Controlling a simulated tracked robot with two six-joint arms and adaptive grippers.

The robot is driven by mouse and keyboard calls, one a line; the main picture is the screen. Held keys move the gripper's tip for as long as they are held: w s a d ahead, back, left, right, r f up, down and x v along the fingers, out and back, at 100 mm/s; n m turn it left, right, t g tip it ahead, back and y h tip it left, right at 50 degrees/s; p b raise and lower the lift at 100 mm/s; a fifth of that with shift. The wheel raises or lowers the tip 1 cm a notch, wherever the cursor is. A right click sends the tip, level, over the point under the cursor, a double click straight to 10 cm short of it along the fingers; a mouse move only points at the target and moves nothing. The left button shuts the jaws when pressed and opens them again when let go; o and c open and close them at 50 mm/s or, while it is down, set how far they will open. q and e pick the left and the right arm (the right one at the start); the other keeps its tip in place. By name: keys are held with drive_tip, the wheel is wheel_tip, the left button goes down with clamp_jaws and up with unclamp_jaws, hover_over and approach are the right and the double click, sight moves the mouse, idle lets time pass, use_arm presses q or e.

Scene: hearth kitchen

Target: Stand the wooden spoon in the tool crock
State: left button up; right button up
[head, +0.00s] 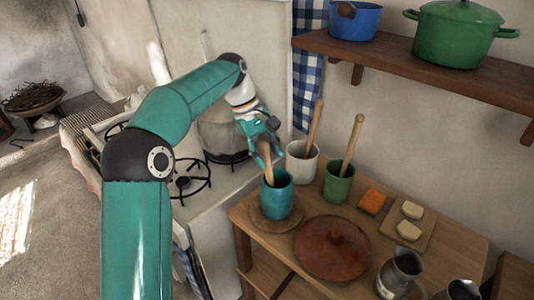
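My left gripper (265,158) reaches in above the teal crock (278,200), pointing down. Its fingers look spread, one on each side of a wooden handle (267,161) that rises out of the teal crock. I cannot see whether they touch it. A white crock (302,167) and a green crock (338,187) stand just to the right, each with a wooden handle leaning in it. The lower ends of all these tools are hidden inside, so I cannot tell which is the spoon. My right gripper is out of view.
The teal crock stands on a round wooden board (262,221) on the table. Near it are a brown lidded dish (331,250), an orange block (372,201), a board with pale pieces (408,222) and a metal jug (402,270). A stove is at left; a shelf (420,58) hangs above.

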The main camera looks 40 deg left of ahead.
use_arm(q)
drive_tip(key=shift+r, duration=0.1)
drive_tip(key=v, duration=0.6)
drive_tip(key=shift+a+r, duration=0.15)
drive_tip(key=shift+s+a+r, duration=0.1)
drive_tip(key=shift+a+r, duration=0.05)
drive_tip(key=shift+r, duration=0.2)
idle(0.5)
idle(0.4)
